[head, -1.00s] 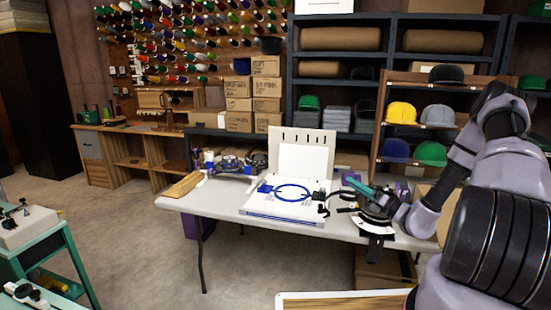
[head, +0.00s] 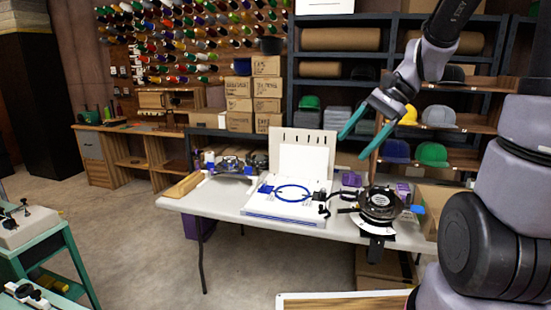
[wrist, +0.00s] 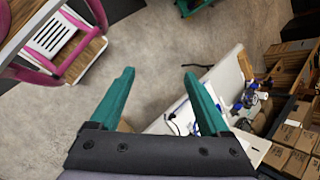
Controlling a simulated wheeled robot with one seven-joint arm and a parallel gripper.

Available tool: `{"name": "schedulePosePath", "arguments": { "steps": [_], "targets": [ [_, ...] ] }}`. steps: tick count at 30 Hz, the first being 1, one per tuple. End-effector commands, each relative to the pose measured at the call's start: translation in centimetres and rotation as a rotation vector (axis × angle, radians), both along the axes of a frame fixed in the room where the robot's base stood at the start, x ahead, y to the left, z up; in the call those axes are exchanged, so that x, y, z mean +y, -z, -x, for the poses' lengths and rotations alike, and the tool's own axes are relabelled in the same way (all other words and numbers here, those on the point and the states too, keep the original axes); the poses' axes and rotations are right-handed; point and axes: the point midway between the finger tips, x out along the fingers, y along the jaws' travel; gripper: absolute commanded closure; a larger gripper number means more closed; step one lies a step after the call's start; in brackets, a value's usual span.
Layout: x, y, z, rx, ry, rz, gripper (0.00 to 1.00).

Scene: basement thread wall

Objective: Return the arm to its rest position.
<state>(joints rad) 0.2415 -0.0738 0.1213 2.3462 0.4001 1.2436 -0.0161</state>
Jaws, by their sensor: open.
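My gripper (head: 362,137) is raised in the air above the right part of the white table, in front of the shelves, in the head view. Its two teal fingers are spread apart with nothing between them. In the wrist view my gripper (wrist: 158,75) also shows open and empty, with bare floor between and beyond the fingertips. My arm comes in from the right side of the head view and bends over at the top.
The white table (head: 215,200) holds a white board with a blue hoop (head: 292,193) and a round black device (head: 380,205) at its right. Shelves with caps (head: 432,154) stand behind. A teal cart (head: 50,245) is at left. Floor (head: 130,230) between is clear.

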Motion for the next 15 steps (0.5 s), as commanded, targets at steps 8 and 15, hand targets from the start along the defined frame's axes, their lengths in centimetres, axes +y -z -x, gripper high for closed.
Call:
{"name": "schedulePosePath", "arguments": {
  "steps": [8,15],
  "targets": [
    [-2.6,-5.4,4.9,-0.389,-0.181,0.322,0.20],
    [-4.8,-9.1,7.8,-0.661,-0.270,0.519,0.20]
  ]
}}
